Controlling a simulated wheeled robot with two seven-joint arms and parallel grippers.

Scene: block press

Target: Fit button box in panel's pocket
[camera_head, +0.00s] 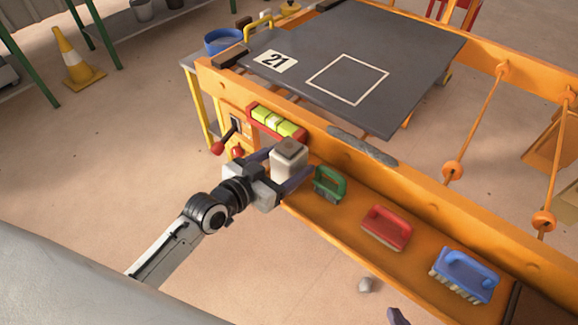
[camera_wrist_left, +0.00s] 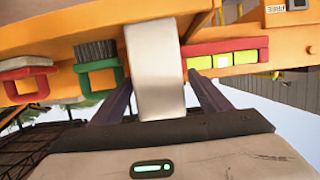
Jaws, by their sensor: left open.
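The pale button box (camera_head: 289,162) with a brown top stands upright against the orange panel (camera_head: 240,112), at the left end of the ledge. It also shows in the left wrist view (camera_wrist_left: 155,75). My left gripper (camera_head: 283,180) is open, its dark fingers on either side of the box. In the wrist view a gap shows between the box and the right finger. I cannot make out the panel's pocket; the box and gripper cover that area. A dark purple tip, likely of my right gripper (camera_head: 397,316), shows at the bottom edge.
A red-framed yellow-green insert (camera_head: 272,122) sits left of the box, near red-knobbed levers (camera_head: 226,140). Green (camera_head: 329,184), red (camera_head: 386,228) and blue (camera_head: 464,275) brushes lie along the orange ledge to the right. A dark plate (camera_head: 400,70) marked 21 lies above.

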